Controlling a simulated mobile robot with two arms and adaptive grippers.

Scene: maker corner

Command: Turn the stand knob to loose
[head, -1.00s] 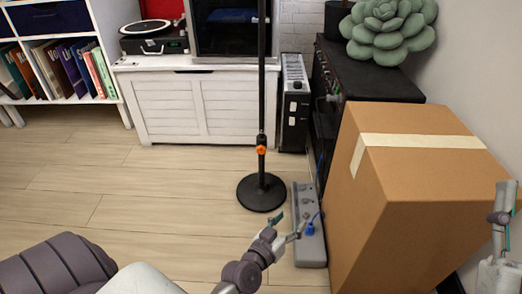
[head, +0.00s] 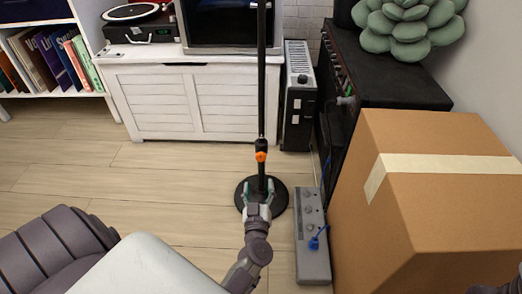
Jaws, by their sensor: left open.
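The stand is a thin black pole (head: 261,85) on a round black base (head: 280,196) on the floor. Its orange knob (head: 261,156) sits low on the pole, below a black collar. My left gripper (head: 258,186) is open in front of the lower pole, just below the knob in the picture. Its two fingers appear one on each side of the pole; I cannot tell how far in front of it they are. The gripper hides part of the base.
A large cardboard box (head: 430,200) stands at the right. A grey power strip (head: 311,245) with a blue plug lies right of the base. A black amplifier (head: 390,75), a heater (head: 298,100) and a white cabinet (head: 185,105) stand behind. The floor at left is clear.

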